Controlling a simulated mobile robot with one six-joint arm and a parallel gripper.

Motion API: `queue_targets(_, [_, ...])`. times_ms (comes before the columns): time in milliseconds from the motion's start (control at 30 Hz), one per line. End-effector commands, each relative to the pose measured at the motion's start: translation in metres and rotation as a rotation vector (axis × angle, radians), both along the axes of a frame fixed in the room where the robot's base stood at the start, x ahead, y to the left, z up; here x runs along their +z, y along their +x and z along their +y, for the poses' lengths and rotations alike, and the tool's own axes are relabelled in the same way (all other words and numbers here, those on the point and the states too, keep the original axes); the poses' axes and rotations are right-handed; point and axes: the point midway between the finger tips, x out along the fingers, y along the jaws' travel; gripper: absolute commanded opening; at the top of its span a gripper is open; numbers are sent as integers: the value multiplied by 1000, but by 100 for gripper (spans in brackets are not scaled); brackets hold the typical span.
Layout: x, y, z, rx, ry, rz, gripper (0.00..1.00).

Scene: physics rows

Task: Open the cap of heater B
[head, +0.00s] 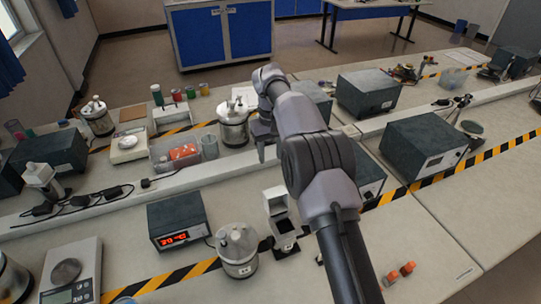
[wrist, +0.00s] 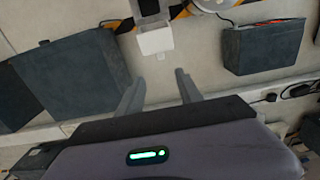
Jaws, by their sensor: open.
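Several round metal vessels with lids and knobs, which look like the heaters, stand on the benches in the head view. One is at the front middle (head: 238,252), one farther back (head: 233,128), one at the back left (head: 97,118), and one is cut off at the left edge (head: 12,282). I cannot read a letter B on any of them. In the wrist view my gripper (wrist: 159,76) is open and empty, with nothing between its fingers. A vessel's edge (wrist: 214,5) shows at the top of that view, apart from the fingers.
A box with a red display (head: 180,220) stands left of the front vessel; it also shows in the wrist view (wrist: 262,47). A white device (head: 277,210) stands to its right, before my fingers in the wrist view (wrist: 155,38). Dark boxes (head: 425,145) stand right.

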Motion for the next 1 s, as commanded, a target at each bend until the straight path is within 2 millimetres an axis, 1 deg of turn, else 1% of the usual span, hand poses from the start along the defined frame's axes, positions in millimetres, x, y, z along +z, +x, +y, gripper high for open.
queue_targets(33, [-8, 2, 6, 2, 4, -10, 32])
queue_targets(100, [-31, 9, 24, 5, 22, -53, 18])
queue_targets(133, [-37, 13, 30, 4, 29, -70, 12])
queue_targets(200, [-41, 16, 34, 0, 36, -86, 0])
queue_targets(267, [-45, 16, 34, -1, 36, -85, 0])
queue_targets(367, [-61, 17, 34, -1, 36, -84, 0])
queue_targets(733, [-142, 24, 37, -1, 36, -83, 0])
queue_targets(800, [-134, 16, 33, 1, 35, -86, 0])
queue_targets(1000, [-129, -6, 25, 0, 36, -85, 0])
